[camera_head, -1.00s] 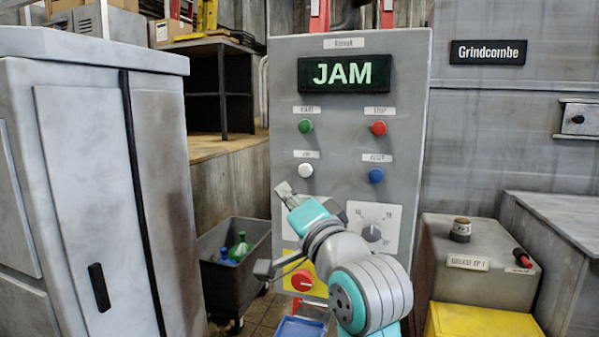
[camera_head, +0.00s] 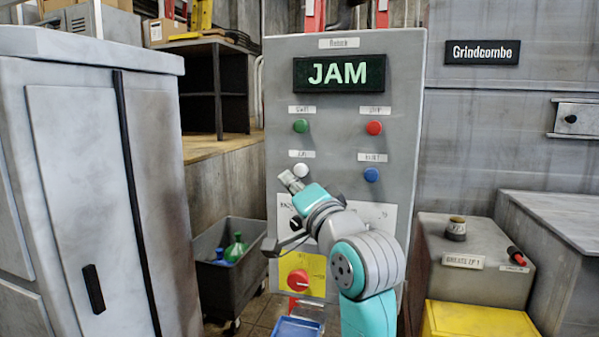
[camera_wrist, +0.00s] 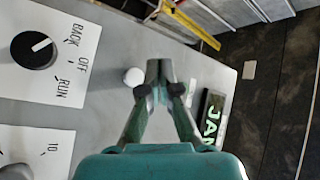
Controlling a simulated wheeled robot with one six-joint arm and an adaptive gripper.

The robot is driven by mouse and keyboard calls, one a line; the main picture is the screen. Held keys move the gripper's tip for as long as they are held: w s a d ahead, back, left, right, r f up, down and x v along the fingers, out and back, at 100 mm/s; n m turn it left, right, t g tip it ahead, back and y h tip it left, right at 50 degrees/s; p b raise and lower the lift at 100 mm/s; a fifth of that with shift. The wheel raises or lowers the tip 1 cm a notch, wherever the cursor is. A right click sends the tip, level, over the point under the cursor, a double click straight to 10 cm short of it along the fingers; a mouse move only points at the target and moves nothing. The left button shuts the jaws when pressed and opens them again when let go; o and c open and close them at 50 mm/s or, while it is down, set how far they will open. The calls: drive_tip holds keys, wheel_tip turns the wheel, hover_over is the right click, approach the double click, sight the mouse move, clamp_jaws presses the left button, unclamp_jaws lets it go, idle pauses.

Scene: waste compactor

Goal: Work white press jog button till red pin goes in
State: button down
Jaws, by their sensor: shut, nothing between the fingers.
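The white jog button (camera_head: 301,170) is on the grey control panel (camera_head: 345,225), below the green button. It also shows in the wrist view (camera_wrist: 133,77), just left of my fingertips. My gripper (camera_head: 288,178) is shut and empty, its tips close beside the button at lower left in the head view. I cannot tell if they touch it. The display (camera_head: 339,73) reads JAM.
Green (camera_head: 300,126), red (camera_head: 374,128) and blue (camera_head: 371,174) buttons sit near the white one. A red knob (camera_head: 299,280) on a yellow plate is below my arm. The wrist view shows a black BACK/OFF/RUN selector (camera_wrist: 33,50). A grey cabinet (camera_head: 90,150) stands at left.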

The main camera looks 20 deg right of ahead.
drive_tip(key=shift+w+d, duration=0.6)
drive_tip(key=shift+w, duration=0.25)
drive_tip(key=shift+w+d, duration=0.6)
drive_tip(key=shift+w, duration=0.25)
drive_tip(key=shift+w+d, duration=0.1)
drive_tip(key=shift+w+d, duration=0.2)
drive_tip(key=shift+w, duration=0.05)
drive_tip(key=shift+w+d, duration=0.3)
drive_tip(key=shift+w, duration=0.1)
idle(2.6)
drive_tip(key=shift+a, duration=0.1)
idle(0.4)
drive_tip(key=shift+s+a, duration=0.45)
drive_tip(key=shift+s, duration=0.3)
drive_tip(key=shift+s+a, duration=0.75)
drive_tip(key=shift+s, duration=0.25)
drive_tip(key=shift+s+a, duration=0.75)
drive_tip(key=shift+s, duration=0.25)
